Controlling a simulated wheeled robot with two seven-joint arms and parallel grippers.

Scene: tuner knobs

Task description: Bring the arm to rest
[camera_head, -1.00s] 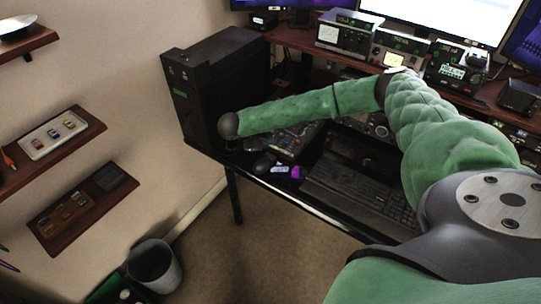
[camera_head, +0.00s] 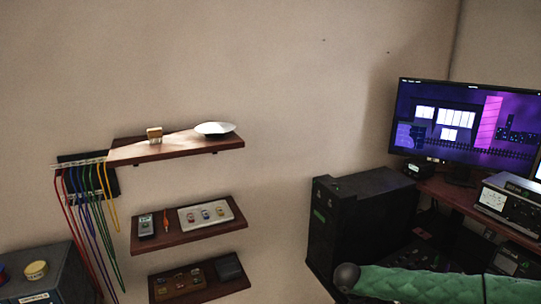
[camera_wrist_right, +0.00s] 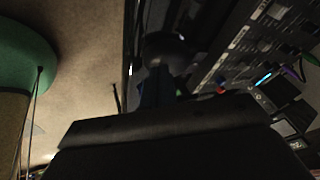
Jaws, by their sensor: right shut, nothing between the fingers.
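My right arm shows in the head view as a green padded sleeve (camera_head: 425,284) at the lower right edge. Its dark rounded end (camera_head: 347,277) is in front of the lower part of the black computer tower (camera_head: 350,215). The gripper is not clear in that view. In the right wrist view my right gripper (camera_wrist_right: 165,48) is a dark shape above the broad black wrist body, shut and empty. It points toward the edge of the desk equipment, and I cannot tell how far apart they are. My left gripper is in neither view now.
Wooden shelves (camera_head: 230,142) with small items are on the left wall. A monitor (camera_head: 468,128) and radio gear (camera_head: 505,200) stand at the right. In the wrist view, an equipment panel (camera_wrist_right: 240,55) is at upper right.

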